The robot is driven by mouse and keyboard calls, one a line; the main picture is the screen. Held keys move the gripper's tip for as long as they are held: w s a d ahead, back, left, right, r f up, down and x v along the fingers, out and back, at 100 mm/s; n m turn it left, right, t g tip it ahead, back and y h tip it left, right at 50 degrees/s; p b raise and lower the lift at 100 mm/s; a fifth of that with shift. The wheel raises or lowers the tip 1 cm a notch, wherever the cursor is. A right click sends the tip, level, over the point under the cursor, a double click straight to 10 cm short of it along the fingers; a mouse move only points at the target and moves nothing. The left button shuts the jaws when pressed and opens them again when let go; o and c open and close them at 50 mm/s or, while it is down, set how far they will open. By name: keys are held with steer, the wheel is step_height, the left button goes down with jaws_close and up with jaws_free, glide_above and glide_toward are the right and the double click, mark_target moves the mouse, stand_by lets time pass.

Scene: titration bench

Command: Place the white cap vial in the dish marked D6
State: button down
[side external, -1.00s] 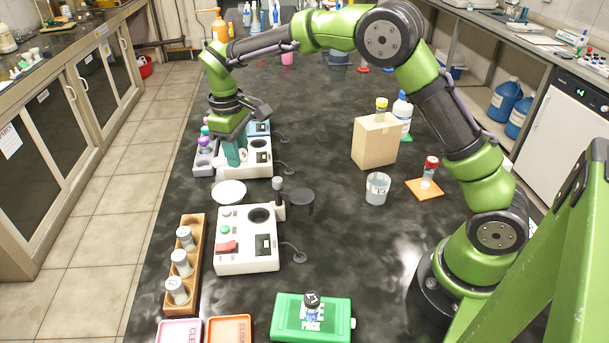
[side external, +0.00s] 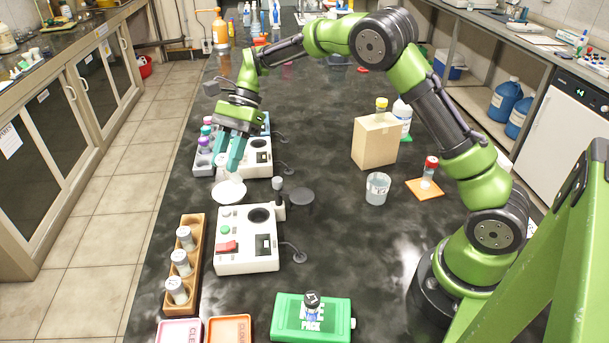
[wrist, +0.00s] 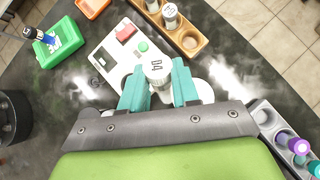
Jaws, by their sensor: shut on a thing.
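My gripper (side external: 228,170) is tilted and shut on a white-capped vial (side external: 221,167), just above a white dish (side external: 229,191). In the wrist view the vial (wrist: 157,72) sits between the teal fingers of my gripper (wrist: 160,92), its lettered top facing the camera; I cannot read the letters surely. The white dish (wrist: 203,92) shows partly behind the fingers there. Any mark on the dish is not readable. I cannot tell whether the vial touches the dish.
A white device (side external: 246,240) stands in front of the dish, and another (side external: 258,158) close behind. A wooden rack (side external: 195,222) holds grey-capped vials at front left. A grey rack (side external: 203,168) with coloured caps is left of my gripper.

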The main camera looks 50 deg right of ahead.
steer(key=w+d+r+m+t+y, duration=0.1)
steer(key=w+d+m+t, duration=0.25)
steer(key=m+t, duration=0.75)
steer(key=f, duration=0.9)
steer(key=shift+w+a+f, duration=0.15)
steer(key=shift+w, duration=0.05)
steer(key=shift+f, duration=0.1)
steer(key=c, duration=0.8)
jaws_free()
